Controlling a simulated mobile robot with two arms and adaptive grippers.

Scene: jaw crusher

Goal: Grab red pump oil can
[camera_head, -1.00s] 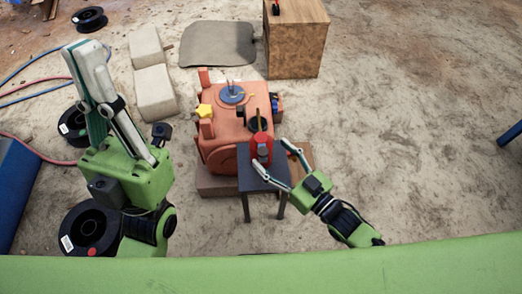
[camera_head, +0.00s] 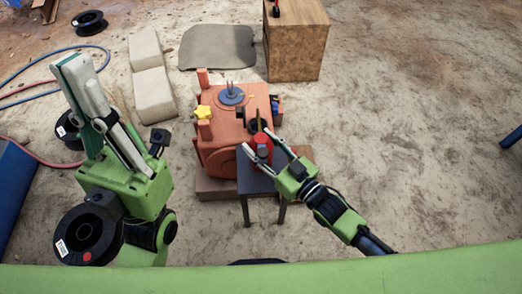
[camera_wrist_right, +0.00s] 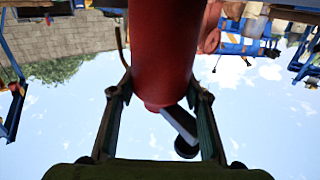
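The red pump oil can (camera_head: 262,146) stands on a small dark table (camera_head: 256,184) in front of the orange machine. My right gripper (camera_head: 257,141) reaches in from the right, with its two fingers apart on either side of the can. In the right wrist view the red can (camera_wrist_right: 163,50) fills the space between the two fingertips (camera_wrist_right: 161,85), with little gap at the sides; firm contact does not show. A grey lever-like part with a dark round end hangs below the can there. My left gripper (camera_head: 85,90) is raised at the left, away from the can, its fingers overlapping in view.
A wooden box (camera_head: 294,45), a grey mat (camera_head: 217,47) and pale blocks (camera_head: 152,80) lie further back. Black spools (camera_head: 88,235) are at the left.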

